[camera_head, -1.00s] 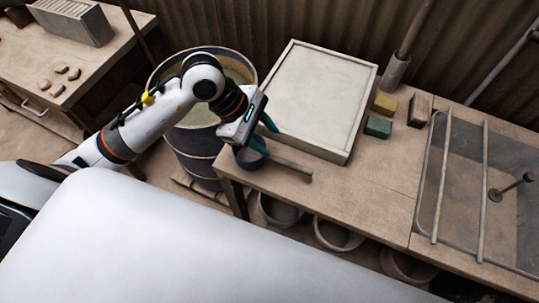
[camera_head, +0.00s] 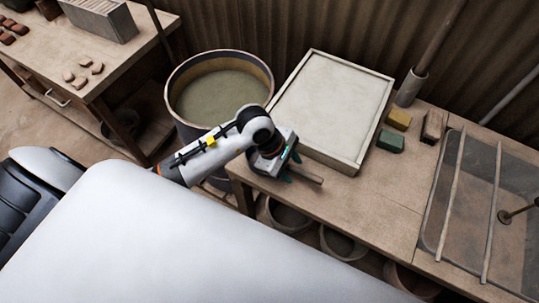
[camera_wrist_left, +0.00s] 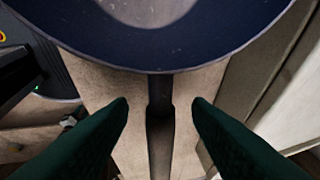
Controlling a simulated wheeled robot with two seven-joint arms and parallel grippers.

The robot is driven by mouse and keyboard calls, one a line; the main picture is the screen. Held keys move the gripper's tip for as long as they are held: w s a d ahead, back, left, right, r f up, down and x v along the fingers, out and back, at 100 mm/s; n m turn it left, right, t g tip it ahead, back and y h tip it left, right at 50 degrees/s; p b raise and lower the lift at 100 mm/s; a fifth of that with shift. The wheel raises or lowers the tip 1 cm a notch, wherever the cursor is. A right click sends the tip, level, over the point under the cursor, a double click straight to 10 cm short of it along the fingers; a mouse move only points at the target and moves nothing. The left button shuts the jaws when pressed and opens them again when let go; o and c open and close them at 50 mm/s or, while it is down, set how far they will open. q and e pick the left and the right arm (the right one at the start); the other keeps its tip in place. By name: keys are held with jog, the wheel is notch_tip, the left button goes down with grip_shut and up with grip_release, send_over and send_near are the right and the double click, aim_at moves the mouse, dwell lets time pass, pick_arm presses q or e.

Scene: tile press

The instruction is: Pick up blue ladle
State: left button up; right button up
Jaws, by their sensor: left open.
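The blue ladle lies on the wooden table with its handle (camera_head: 309,175) pointing right in the head view. Its bowl is hidden there behind my left gripper (camera_head: 284,173). In the left wrist view the dark blue bowl (camera_wrist_left: 160,58) fills the top, and the handle (camera_wrist_left: 160,140) runs down the middle. My left gripper is open, with its two green fingers (camera_wrist_left: 160,106) on either side of the handle, apart from it. I cannot tell how far the fingertips are above the tabletop. My right gripper is in neither view.
A framed pale slab (camera_head: 335,103) lies behind the ladle. Green (camera_head: 390,141) and yellow (camera_head: 399,119) blocks are to its right, before a sunken basin (camera_head: 505,215). A barrel (camera_head: 190,66) of murky liquid stands left of the table. Bare tabletop lies front right (camera_head: 365,205).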

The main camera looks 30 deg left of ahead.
aim_at(291, 166)
pick_arm(q)
jog(key=shift+d+f, duration=0.1)
jog(key=shift+f, duration=0.2)
grip_shut()
jog(key=shift+r, duration=0.15)
notch_tip(291, 166, up, 10)
jog(key=shift+f, duration=0.1)
dwell(0.3)
